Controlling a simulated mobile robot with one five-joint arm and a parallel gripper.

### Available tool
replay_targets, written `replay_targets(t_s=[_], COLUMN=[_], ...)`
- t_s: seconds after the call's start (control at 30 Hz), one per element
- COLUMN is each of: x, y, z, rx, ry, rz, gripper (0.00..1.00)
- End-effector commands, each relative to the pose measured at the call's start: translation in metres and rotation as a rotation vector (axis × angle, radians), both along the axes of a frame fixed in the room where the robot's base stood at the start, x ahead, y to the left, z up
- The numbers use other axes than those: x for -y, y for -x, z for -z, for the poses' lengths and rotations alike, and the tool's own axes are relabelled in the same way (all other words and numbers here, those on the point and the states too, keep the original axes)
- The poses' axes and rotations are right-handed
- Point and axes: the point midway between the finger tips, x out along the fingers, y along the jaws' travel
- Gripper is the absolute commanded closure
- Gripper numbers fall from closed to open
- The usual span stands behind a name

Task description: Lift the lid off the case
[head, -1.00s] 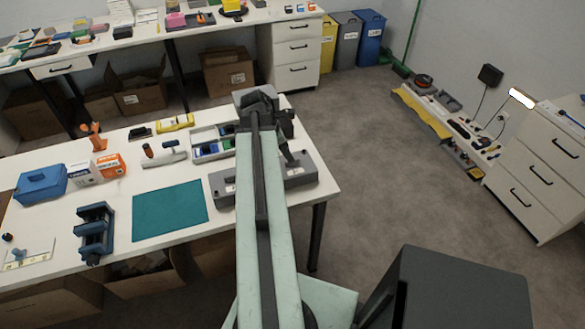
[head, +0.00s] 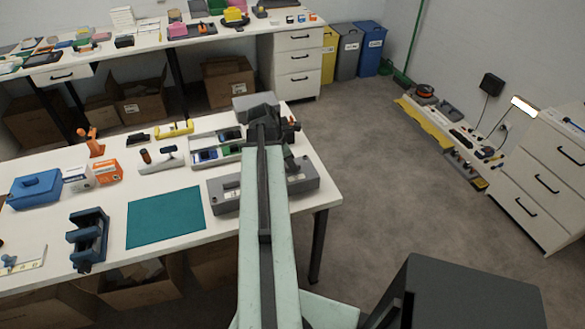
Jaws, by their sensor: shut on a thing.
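My gripper (head: 266,122) is at the far end of my pale green arm, over the back right part of the near table. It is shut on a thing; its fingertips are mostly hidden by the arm. A flat grey piece (head: 243,102) shows at the arm's end and looks like the lid, though its outline merges with the gripper. A long grey case (head: 224,196) with a pale label lies on the table below, nearer the front edge. My arm crosses over its middle and hides that part. I cannot tell the gap between the grey piece and the table.
An open compartment tray (head: 203,157) stands just left of my gripper. A teal mat (head: 165,217), a blue box (head: 35,189), a blue vise-like tool (head: 89,239) and an orange carton (head: 109,173) are farther left. Clear floor (head: 400,180) lies right of the table.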

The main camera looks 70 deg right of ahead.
Motion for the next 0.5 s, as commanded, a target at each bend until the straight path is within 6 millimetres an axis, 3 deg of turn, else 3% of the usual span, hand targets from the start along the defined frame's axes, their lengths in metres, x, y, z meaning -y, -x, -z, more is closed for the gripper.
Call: replay_targets(t_s=[0.17,0.5], x=[0.0,0.0], y=[0.0,0.001], z=[-0.017,-0.088], rx=[0.0,0.0], ry=[0.0,0.0], rz=[0.0,0.001], gripper=[1.0,1.0])
